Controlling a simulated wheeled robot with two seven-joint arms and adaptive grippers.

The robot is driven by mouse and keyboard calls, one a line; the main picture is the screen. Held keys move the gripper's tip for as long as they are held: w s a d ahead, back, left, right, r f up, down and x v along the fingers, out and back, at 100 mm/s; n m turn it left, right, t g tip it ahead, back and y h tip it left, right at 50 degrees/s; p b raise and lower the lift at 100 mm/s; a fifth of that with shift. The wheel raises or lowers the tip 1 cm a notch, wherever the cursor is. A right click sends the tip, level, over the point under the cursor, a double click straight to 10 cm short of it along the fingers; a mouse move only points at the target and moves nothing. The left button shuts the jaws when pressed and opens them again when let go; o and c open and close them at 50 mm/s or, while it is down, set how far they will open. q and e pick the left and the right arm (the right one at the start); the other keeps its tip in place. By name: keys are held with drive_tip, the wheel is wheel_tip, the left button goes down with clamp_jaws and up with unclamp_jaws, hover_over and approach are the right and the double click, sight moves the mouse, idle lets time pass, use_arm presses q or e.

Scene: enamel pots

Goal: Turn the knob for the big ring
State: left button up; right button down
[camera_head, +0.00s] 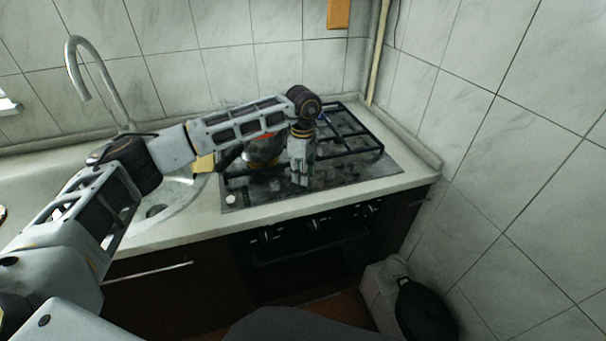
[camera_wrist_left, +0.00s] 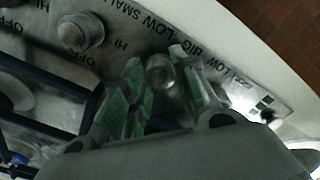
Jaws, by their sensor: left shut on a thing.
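The hob (camera_head: 352,184) is set into the counter, with its knob panel along the front. My left gripper (camera_head: 302,182) points down at the front of the hob. In the left wrist view its two green-padded fingers (camera_wrist_left: 157,60) are shut on a round metal knob (camera_wrist_left: 160,74). Printing that reads "BIG" and "LOW" is beside this knob. Another metal knob (camera_wrist_left: 80,33) stands to the left, near "LOW SMALL" and "HI" printing. The gripper hides the held knob in the head view. My right gripper is out of view.
A metal pot (camera_head: 262,151) stands on the hob, behind and left of my left gripper. Black grates (camera_head: 350,132) cover the burners. A pale round knob (camera_head: 230,198) is at the front left corner. A sink and tap (camera_head: 73,60) are to the left, and a tiled wall is at right.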

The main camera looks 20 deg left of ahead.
use_arm(q)
drive_tip(key=shift+m, duration=0.3)
drive_tip(key=shift+r, duration=0.1)
drive_tip(key=o, duration=1.1)
drive_tip(key=shift+r, duration=5.95)
